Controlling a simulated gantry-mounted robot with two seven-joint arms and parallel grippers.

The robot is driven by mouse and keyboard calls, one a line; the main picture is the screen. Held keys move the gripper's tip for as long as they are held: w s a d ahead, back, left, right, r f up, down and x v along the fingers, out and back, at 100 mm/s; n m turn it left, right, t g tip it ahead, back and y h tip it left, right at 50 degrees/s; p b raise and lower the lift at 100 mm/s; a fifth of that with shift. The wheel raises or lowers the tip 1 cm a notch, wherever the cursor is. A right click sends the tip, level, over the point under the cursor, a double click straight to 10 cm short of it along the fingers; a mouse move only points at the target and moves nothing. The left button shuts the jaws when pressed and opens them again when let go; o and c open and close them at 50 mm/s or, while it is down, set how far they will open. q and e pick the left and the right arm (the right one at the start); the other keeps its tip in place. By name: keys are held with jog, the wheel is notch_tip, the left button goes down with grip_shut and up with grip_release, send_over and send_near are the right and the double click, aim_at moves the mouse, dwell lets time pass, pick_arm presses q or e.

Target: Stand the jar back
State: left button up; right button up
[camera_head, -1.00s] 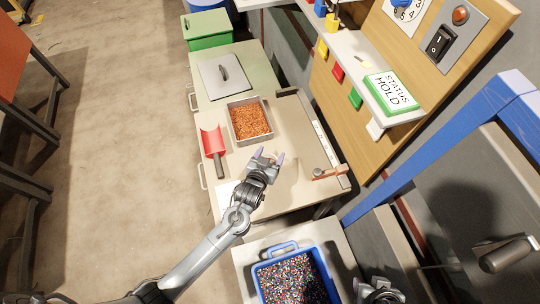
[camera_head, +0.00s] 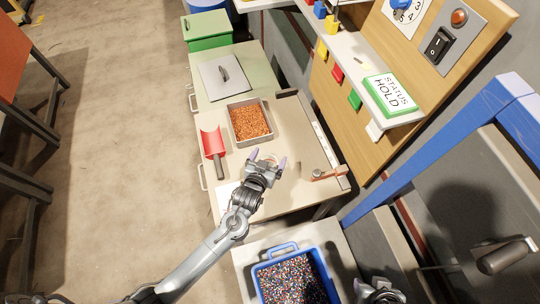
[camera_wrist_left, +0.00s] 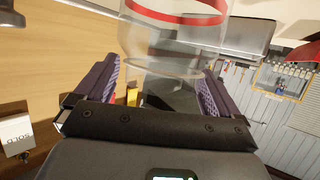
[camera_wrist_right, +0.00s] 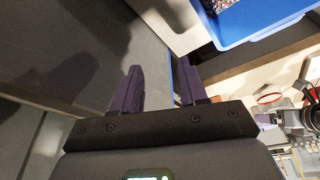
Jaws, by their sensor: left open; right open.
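A clear jar (camera_wrist_left: 172,45) with a red band fills the upper middle of the left wrist view. Its round end faces my left gripper (camera_wrist_left: 158,88), which is open with one finger on each side of the jar's near end. I cannot tell whether the fingers touch it. In the head view my left gripper (camera_head: 268,157) is over the bench's front part, and the clear jar is barely visible there. My right gripper (camera_wrist_right: 158,88) is open and empty, beside the blue bin, away from the jar.
A metal tray of copper granules (camera_head: 250,122) and a red scoop (camera_head: 212,143) lie on the bench beyond my left gripper. A blue bin of mixed granules (camera_head: 276,254) stands nearer. The status sign (camera_head: 390,94) sits on the shelf.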

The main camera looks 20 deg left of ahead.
pick_arm(q)
jog(key=s+a+r+g, duration=0.2)
jog(key=s+g, duration=0.1)
jog(key=s, duration=0.6)
jog(key=s+a+r+m+g+p, duration=0.1)
jog(key=s+a+r+g, duration=0.1)
jog(key=s, duration=0.7)
jog(key=s+a+r+m+g, duration=0.1)
jog(key=s+g, duration=0.4)
jog(key=s, duration=0.5)
notch_tip(320, 180, up, 2)
jog(key=shift+a+p, duration=0.3)
jog(key=shift+a, duration=0.25)
